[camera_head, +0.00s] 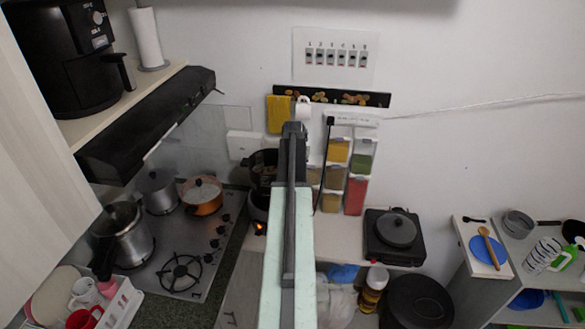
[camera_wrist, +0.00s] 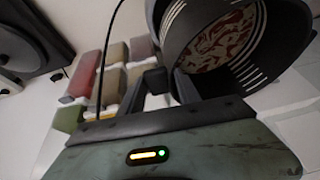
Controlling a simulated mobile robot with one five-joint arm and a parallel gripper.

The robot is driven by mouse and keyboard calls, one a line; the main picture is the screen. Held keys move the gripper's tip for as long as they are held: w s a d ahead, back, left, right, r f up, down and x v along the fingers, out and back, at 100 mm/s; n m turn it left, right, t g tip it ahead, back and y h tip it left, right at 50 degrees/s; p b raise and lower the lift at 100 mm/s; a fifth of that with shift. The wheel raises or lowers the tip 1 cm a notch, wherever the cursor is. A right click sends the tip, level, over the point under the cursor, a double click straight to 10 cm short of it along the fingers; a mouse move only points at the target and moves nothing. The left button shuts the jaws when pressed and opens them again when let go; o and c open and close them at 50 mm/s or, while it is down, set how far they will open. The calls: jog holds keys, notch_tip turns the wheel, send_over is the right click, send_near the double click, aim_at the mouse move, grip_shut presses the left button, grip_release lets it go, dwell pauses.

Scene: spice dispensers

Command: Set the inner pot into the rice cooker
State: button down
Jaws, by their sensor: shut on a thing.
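The dark inner pot (camera_head: 262,162) is in the middle of the head view, left of the end of my arm. In the wrist view the inner pot (camera_wrist: 240,68) fills the upper right, its opening toward the camera, with pale stripes on its inner wall and a mottled red-and-white round surface inside. My gripper (camera_wrist: 156,82) is shut on the pot's near side. The rice cooker (camera_head: 258,212), with a lit orange light, stands on the counter below the pot. The arm partly hides it, and I cannot tell whether pot and cooker touch.
Spice dispensers (camera_head: 347,165) hang on the wall just right of my arm. A hob (camera_head: 181,272) with several pots is at left, under a black hood (camera_head: 150,125). A black portable cooker (camera_head: 393,236) stands at right on the counter. A dark cord hangs near the dispensers.

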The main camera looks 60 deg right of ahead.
jog(key=shift+w+d+f+b, duration=0.1)
jog(key=shift+w+f+b, duration=0.05)
jog(key=shift+f+b, duration=0.45)
notch_tip(320, 180, down, 4)
jog(key=b, duration=0.4)
jog(key=shift+f, duration=0.25)
jog(key=shift+f+b, duration=5.45)
jog(key=shift+b, duration=0.25)
jog(key=c, duration=0.8)
grip_release()
jog(key=shift+o, duration=0.2)
